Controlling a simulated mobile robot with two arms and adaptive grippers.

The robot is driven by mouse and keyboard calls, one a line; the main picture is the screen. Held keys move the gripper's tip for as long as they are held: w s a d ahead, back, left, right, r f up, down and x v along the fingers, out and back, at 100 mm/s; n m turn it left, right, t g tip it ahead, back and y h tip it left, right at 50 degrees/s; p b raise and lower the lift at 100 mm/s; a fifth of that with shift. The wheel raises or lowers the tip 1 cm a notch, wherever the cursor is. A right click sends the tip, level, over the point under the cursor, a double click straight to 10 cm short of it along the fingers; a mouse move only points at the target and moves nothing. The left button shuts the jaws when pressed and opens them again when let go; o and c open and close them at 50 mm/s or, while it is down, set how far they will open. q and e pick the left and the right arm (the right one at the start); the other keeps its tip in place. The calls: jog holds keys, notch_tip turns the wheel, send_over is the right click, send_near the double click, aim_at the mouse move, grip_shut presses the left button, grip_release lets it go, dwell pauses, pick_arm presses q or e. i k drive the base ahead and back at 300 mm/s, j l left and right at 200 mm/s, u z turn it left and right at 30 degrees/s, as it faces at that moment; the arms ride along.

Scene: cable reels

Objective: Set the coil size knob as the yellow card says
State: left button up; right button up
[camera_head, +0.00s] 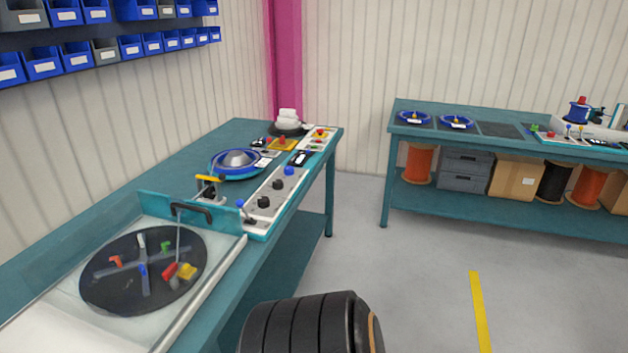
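A long pale control panel (272,207) runs along the front edge of the left workbench. It carries black knobs (263,202) and (278,185), and a blue knob (289,171). Their labels and pointer positions are too small to read, so I cannot tell which is the coil size knob. A yellow flat patch (283,144) lies near the panel's far end; I cannot tell if it is the yellow card, and no writing on it is legible. Neither of my grippers is in view.
A blue reel (239,162) sits on the left bench (190,158). A clear-covered turntable (142,268) is nearer. A dark ribbed cylinder (305,325) fills the bottom centre; I cannot tell what it is. Another bench (410,133) stands right, with clear floor between.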

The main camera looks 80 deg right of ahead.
aim_at(263, 201)
jog(key=z, duration=2.35)
jog(key=u, duration=0.35)
jog(key=i+l+u, duration=0.6)
jog(key=l+u, duration=0.2)
